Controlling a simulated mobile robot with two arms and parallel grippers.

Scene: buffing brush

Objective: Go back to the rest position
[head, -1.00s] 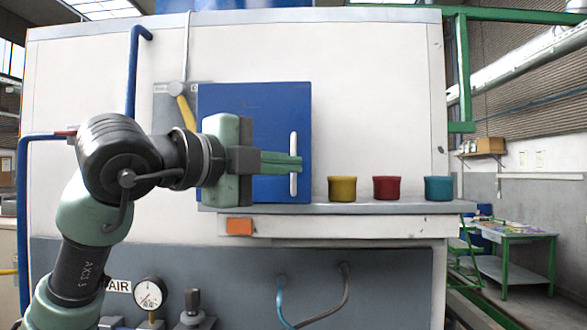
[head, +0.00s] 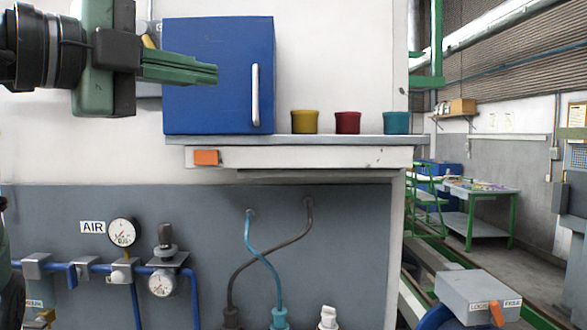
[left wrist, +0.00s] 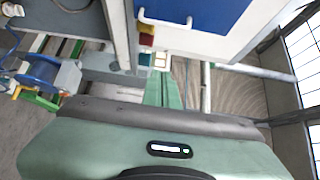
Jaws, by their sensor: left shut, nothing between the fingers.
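My left gripper (head: 214,74) is at the upper left of the head view, its green fingers shut and empty. It appears in front of the blue cabinet (head: 205,110), left of the cabinet's white handle (head: 255,95), and looks apart from it. The cabinet door looks closed. In the left wrist view my green fingers (left wrist: 163,88) point away from the camera, with the blue cabinet (left wrist: 195,14) above them. My right gripper is not in view.
A yellow cup (head: 304,122), a red cup (head: 347,123) and a teal cup (head: 396,123) stand on the shelf (head: 300,141) right of the cabinet. Below are a pressure gauge (head: 122,232) and hoses (head: 262,258). A green table (head: 480,190) stands farther back right.

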